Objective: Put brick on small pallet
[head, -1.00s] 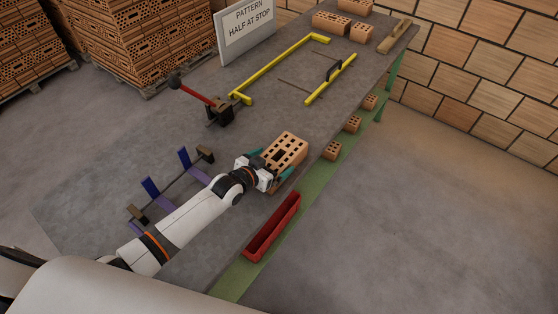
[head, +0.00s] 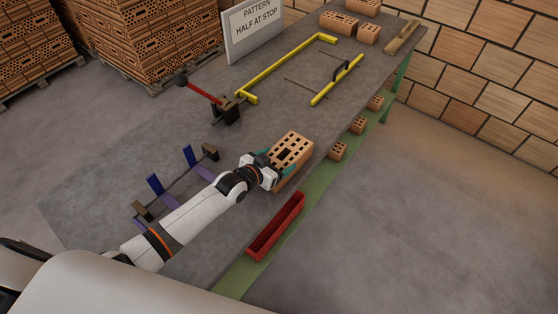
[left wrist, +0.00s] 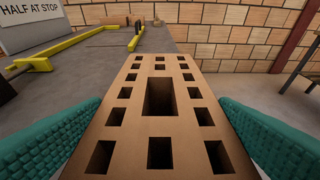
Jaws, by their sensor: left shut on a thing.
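My left gripper (head: 272,164) is shut on an orange-brown perforated brick (head: 294,147) at the table's near right edge. In the left wrist view, the brick (left wrist: 160,125) fills the middle, with a large central slot and several square holes facing up. Teal finger pads (left wrist: 160,130) flank it on both sides. I cannot tell whether its underside touches the tabletop. I cannot make out a small pallet for certain in either view. My right gripper is out of view.
A yellow frame (head: 290,67) lies on the grey table (head: 250,125), beyond the brick. A red-handled clamp (head: 228,108) and purple brackets (head: 155,185) stand to the left. A red tray (head: 277,227) and several small bricks (head: 338,150) sit along the green lower ledge.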

